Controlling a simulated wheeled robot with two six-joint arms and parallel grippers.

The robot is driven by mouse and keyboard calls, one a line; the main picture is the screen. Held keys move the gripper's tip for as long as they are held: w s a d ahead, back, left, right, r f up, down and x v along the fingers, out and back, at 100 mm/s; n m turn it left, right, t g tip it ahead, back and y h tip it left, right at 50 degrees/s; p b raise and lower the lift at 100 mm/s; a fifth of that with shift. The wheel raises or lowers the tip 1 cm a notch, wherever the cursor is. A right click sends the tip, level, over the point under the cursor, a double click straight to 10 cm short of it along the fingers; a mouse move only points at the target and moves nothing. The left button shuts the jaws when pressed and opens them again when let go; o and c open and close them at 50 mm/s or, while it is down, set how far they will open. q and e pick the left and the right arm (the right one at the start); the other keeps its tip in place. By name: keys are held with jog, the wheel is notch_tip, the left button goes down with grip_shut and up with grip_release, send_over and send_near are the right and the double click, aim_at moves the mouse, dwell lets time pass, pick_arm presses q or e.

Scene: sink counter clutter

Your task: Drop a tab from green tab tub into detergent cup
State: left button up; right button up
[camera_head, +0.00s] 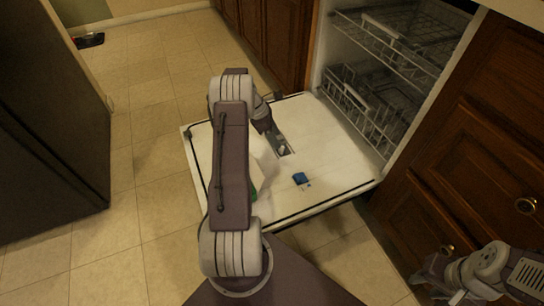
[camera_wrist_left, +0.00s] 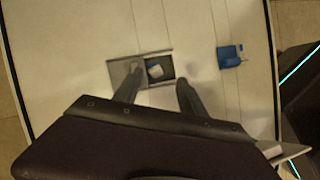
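The detergent cup (camera_head: 283,150) is a grey rectangular recess in the lowered dishwasher door. In the left wrist view the cup (camera_wrist_left: 165,81) shows its dark inside, with a small whitish-blue tab (camera_wrist_left: 155,71) seen in it. My left gripper (camera_wrist_left: 160,82) is over the cup, its two fingers apart with nothing held between them. In the head view it is partly hidden by my own arm. A green patch (camera_head: 253,192), possibly the tab tub, shows beside my left arm, mostly hidden. My right gripper (camera_head: 437,285) is at the lower right, away from the door; its opening is unclear.
A small blue object (camera_head: 300,178) lies on the door right of the cup, also in the left wrist view (camera_wrist_left: 229,56). The open dishwasher door (camera_head: 335,185) lies flat. Wire racks (camera_head: 365,105) are behind it. Wooden cabinets (camera_head: 475,150) stand right; tiled floor is left.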

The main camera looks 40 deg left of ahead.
pick_arm(q)
jog(key=p+v, duration=0.6)
jog(key=v, duration=0.3)
jog(key=shift+p, duration=0.4)
